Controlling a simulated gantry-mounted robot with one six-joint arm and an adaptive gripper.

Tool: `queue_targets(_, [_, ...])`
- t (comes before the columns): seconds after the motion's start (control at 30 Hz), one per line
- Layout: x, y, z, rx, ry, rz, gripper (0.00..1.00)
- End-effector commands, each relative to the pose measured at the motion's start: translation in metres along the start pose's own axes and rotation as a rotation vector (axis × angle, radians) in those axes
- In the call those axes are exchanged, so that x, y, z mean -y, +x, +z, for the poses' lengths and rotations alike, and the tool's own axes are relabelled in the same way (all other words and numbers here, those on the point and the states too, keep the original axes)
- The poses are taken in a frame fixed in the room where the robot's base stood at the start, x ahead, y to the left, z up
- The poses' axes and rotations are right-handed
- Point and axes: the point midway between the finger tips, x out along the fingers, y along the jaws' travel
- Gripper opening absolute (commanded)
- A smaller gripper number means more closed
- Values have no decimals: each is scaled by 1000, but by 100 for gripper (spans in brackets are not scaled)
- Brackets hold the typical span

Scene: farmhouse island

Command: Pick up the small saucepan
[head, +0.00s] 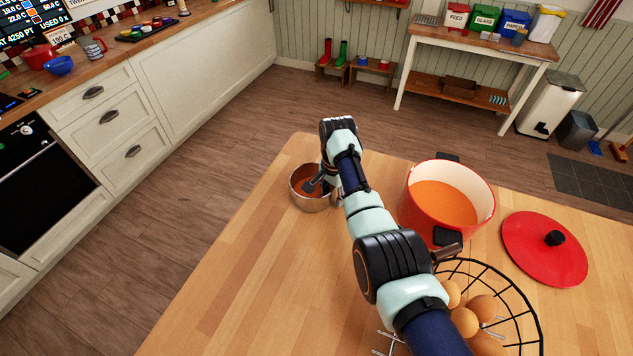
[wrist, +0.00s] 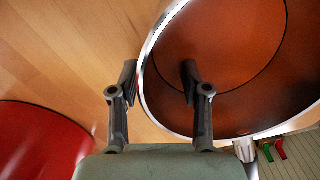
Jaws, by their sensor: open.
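The small saucepan (head: 312,206) is a round steel pan with a brown-orange inside. It stands upright on the wooden island near its left edge. In the wrist view the saucepan (wrist: 235,50) fills the upper right, with its shiny rim running between my fingers. My gripper (head: 318,185) is at the pan's right side. In the wrist view my gripper (wrist: 159,78) is open, one finger over the inside of the pan and the other outside the wall. I cannot tell whether either finger touches it. A metal fitting shows at the rim; the handle is mostly hidden.
A large red pot (head: 447,195) with orange contents stands right of my arm, its red lid (head: 545,250) farther right. A wire basket (head: 520,298) of eggs sits in front, partly behind my arm. The island top (head: 230,290) is clear at the front left.

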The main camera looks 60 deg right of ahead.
Motion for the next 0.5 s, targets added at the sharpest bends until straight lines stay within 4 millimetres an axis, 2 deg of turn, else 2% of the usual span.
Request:
queue_targets(0.1, [0, 0, 0, 0, 0, 0, 45])
queue_targets(0.37, [0, -1, 0, 0, 0, 0, 2])
queue_targets(0.5, [0, 0, 0, 0, 0, 1, 0])
